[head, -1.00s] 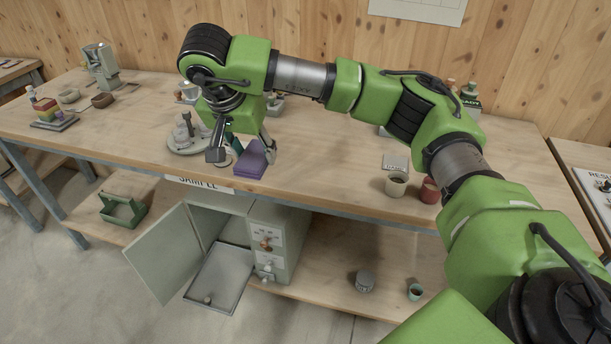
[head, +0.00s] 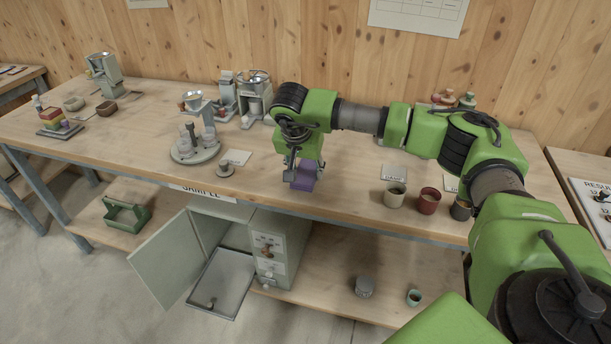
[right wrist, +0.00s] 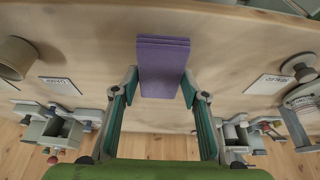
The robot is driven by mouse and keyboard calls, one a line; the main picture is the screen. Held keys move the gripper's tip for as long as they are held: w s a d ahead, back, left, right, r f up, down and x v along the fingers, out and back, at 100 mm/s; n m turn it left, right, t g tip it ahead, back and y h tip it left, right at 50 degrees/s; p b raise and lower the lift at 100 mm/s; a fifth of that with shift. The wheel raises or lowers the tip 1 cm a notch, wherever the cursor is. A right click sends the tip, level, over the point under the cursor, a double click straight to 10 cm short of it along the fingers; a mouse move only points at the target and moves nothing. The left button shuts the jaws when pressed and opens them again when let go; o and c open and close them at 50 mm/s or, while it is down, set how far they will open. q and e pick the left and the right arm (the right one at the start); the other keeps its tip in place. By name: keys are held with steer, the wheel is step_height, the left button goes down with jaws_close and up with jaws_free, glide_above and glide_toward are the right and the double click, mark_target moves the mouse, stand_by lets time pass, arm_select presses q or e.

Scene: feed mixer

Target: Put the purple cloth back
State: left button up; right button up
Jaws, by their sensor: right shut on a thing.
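The purple cloth (head: 303,183) is a folded, layered pad over the front part of the bench, near its front edge. My right gripper (head: 303,172) points down and is shut on it. In the right wrist view the cloth (right wrist: 162,62) sits between the two fingertips of the right gripper (right wrist: 160,84). I cannot tell whether its underside touches the bench top. My left gripper is in neither view.
The cream cup (head: 395,196) and red cup (head: 429,201) stand to the right by a card (head: 393,172). A round carousel (head: 195,152) with jars and another card (head: 237,157) lie left. Below, a grey cabinet (head: 228,210) has its door open. Bench around the cloth is clear.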

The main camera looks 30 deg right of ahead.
mark_target(305, 174)
step_height(305, 174, down, 2)
steer(key=shift+f+p, duration=0.2)
steer(key=shift+p, duration=0.15)
steer(key=shift+f, duration=0.25)
steer(key=shift+f, duration=0.2)
steer(key=o, duration=1.1)
steer(key=shift+r, duration=0.15)
